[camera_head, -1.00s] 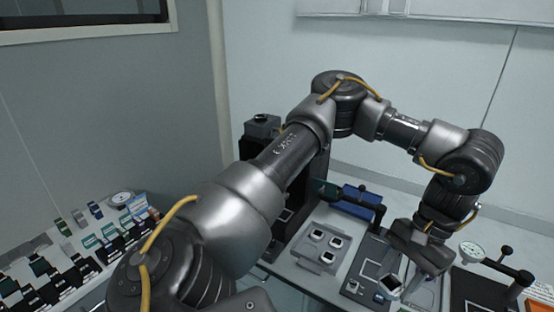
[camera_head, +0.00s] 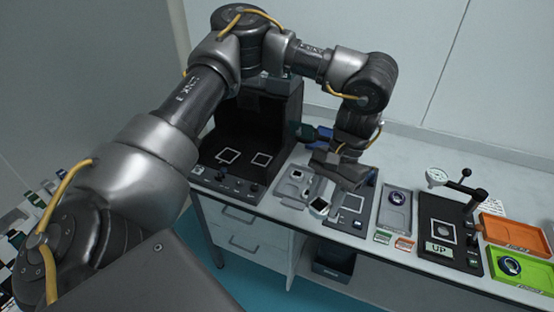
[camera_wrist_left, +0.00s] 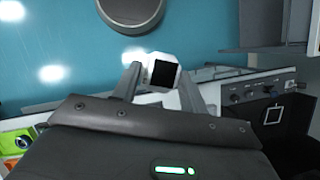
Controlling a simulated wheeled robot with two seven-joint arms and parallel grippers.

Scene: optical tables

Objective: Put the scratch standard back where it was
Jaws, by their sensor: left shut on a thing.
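My left gripper (camera_head: 334,188) is shut on a small white-framed square with a dark face (camera_head: 319,205), which I take to be the scratch standard. In the left wrist view the dark-faced square (camera_wrist_left: 163,73) sits between the two fingertips (camera_wrist_left: 160,85). In the head view it is held near the left front edge of a dark plate (camera_head: 350,218) with a white outlined square. A grey tray (camera_head: 283,194) with small white-framed pieces is just left of it; the arm partly hides the area. My right gripper is not in view.
A black open-fronted booth (camera_head: 255,110) with two outlined squares stands left. To the right are a grey tray with a round piece (camera_head: 397,198), a black dial-gauge stand (camera_head: 437,210) displaying "UP", an orange tray (camera_head: 515,232) and a green tray (camera_head: 530,274).

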